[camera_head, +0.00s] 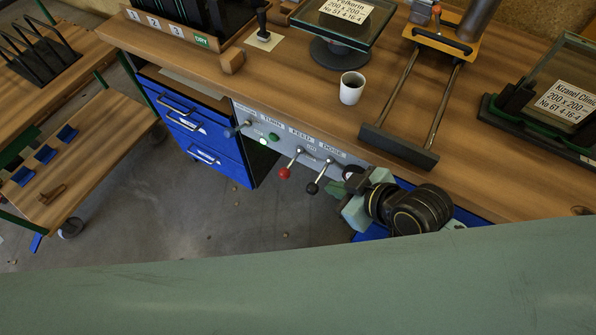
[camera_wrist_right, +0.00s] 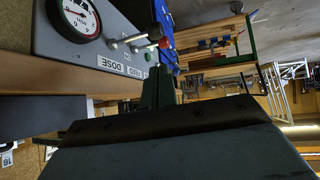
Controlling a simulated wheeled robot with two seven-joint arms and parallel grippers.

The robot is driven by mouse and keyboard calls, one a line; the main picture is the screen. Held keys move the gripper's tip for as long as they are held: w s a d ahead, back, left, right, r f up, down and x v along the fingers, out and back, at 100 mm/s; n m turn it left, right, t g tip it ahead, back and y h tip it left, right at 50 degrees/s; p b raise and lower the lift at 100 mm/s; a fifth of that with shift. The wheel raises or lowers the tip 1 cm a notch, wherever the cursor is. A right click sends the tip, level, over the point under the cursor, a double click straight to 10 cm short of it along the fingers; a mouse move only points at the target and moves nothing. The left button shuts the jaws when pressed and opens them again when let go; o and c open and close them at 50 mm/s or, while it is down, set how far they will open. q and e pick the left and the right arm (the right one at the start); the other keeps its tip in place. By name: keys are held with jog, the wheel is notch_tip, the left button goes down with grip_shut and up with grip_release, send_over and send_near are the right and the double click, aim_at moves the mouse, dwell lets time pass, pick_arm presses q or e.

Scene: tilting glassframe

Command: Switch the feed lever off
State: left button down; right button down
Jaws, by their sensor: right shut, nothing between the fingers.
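The feed lever (camera_head: 292,163) sits on the grey front panel under the FEED label, with its red knob (camera_head: 285,173) hanging down and to the left. To its right, under DOSE, is a similar lever with a black knob (camera_head: 313,188). My right gripper (camera_head: 342,187) is right of both knobs, apart from the red one, its fingers closed and empty. In the right wrist view the closed fingers (camera_wrist_right: 158,86) point toward the panel's levers, and the red knob (camera_wrist_right: 165,42) shows beyond them. My left gripper is out of view.
The panel also has a left lever (camera_head: 238,128), a lit green button (camera_head: 263,142) and a gauge (camera_wrist_right: 80,17), partly hidden in the head view. Above are a white cup (camera_head: 351,88) and a sliding frame (camera_head: 400,146). Blue drawers (camera_head: 205,140) stand left. Floor below the levers is clear.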

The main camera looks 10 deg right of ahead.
jog(key=s+d+f+m+g+h, duration=0.45)
jog(key=s+d+f+m, duration=0.2)
jog(key=d+f, duration=0.3)
jog(key=s+d+f+h, duration=0.1)
jog(key=s+f, duration=0.3)
jog(key=f, duration=0.6)
jog(key=s+d+f, duration=0.1)
jog(key=s+f, duration=0.3)
jog(key=f, duration=0.7)
jog(key=s+d+f+g, duration=0.1)
jog(key=s+d+f, duration=0.1)
jog(key=s+f, duration=0.7)
jog(key=shift+s+d+f+g, duration=0.2)
jog(key=shift+s+f+g, duration=0.15)
jog(key=shift+s, duration=1.75)
jog(key=shift+h, duration=0.25)
